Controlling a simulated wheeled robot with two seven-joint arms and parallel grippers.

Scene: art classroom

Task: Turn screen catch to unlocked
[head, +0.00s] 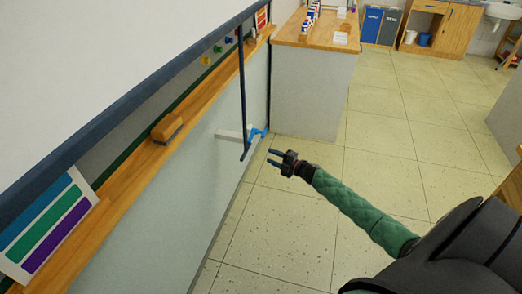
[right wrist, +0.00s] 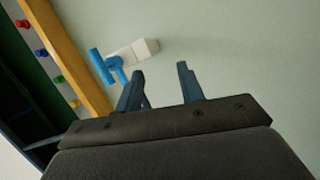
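The screen catch (head: 258,132) is a blue T-shaped handle on a pale block (head: 232,135), fixed to the light wall panel below the wooden ledge. In the right wrist view the blue catch (right wrist: 107,68) lies just left of my fingertips, with its pale block (right wrist: 142,50) beyond them. My right gripper (head: 269,157) is open and empty, its fingers apart, close to the catch; no contact shows. In the right wrist view the open gripper (right wrist: 160,70) has bare wall between its fingers. The white screen (head: 90,50) hangs at the left. My left gripper is not in view.
A dark blue rod (head: 243,95) hangs from the screen's bottom bar near the catch. The wooden ledge (head: 185,108) holds an eraser (head: 167,128). A cabinet (head: 310,90) stands beyond the catch. The tiled floor (head: 290,215) on the right is clear.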

